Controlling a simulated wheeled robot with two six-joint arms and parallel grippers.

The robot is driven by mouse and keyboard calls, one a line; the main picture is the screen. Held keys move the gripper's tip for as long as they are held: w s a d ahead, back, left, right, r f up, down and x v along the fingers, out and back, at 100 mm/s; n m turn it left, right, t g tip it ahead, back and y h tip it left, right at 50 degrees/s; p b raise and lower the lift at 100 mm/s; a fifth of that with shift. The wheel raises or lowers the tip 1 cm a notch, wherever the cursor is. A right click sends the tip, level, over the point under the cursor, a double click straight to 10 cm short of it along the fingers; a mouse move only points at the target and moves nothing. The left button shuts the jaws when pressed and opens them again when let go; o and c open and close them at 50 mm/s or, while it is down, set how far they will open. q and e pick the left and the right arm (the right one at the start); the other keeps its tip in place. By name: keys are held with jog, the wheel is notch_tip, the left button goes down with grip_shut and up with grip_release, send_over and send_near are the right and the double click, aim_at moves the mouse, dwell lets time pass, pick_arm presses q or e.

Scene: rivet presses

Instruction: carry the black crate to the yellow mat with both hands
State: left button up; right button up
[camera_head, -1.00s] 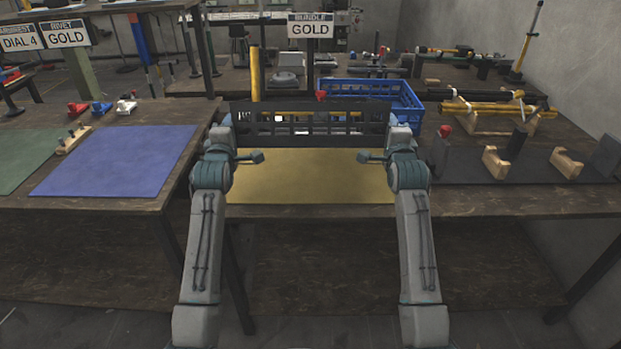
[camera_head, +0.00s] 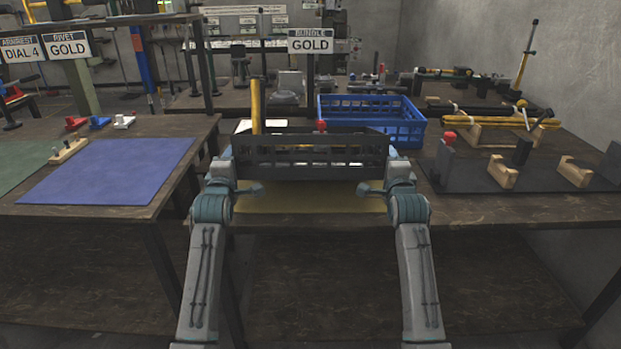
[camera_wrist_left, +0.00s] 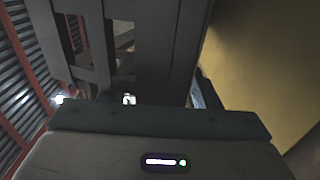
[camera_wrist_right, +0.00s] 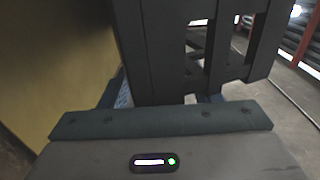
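The black crate (camera_head: 310,172) is level between my two grippers, over the back part of the yellow mat (camera_head: 310,203). A front strip of the mat shows below it; whether the crate's bottom touches the mat is hidden. My left gripper (camera_head: 232,160) is at the crate's left end and my right gripper (camera_head: 392,160) at its right end. Both wrist views show the slotted crate wall (camera_wrist_left: 145,45) right against the gripper, and the wall also fills the right wrist view (camera_wrist_right: 165,45). Both grippers look shut on the crate, though the fingertips are mostly hidden.
A blue crate (camera_head: 372,130) stands behind to the right. A dark board with wooden cradles (camera_head: 503,172) is at right. A blue mat (camera_head: 105,172) lies on the left bench. A yellow post (camera_head: 256,105) and a red knob (camera_head: 320,125) stand just behind the black crate.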

pick_arm(q)
jog(key=shift+d+f, duration=0.2)
jog(key=o, duration=0.3)
jog(key=shift+a, duration=0.25)
jog(key=shift+o, duration=1)
jog(key=shift+w+a+f, duration=0.15)
jog(key=shift+w, duration=0.1)
pick_arm(e)
jog(key=shift+w+d+f, duration=0.2)
jog(key=shift+d+f, duration=0.05)
pick_arm(q)
jog(key=shift+a, duration=0.1)
pick_arm(e)
jog(key=o, duration=0.5)
pick_arm(q)
jog(key=shift+s, duration=0.1)
jog(key=s, duration=1.2)
pick_arm(e)
jog(key=s, duration=1.2)
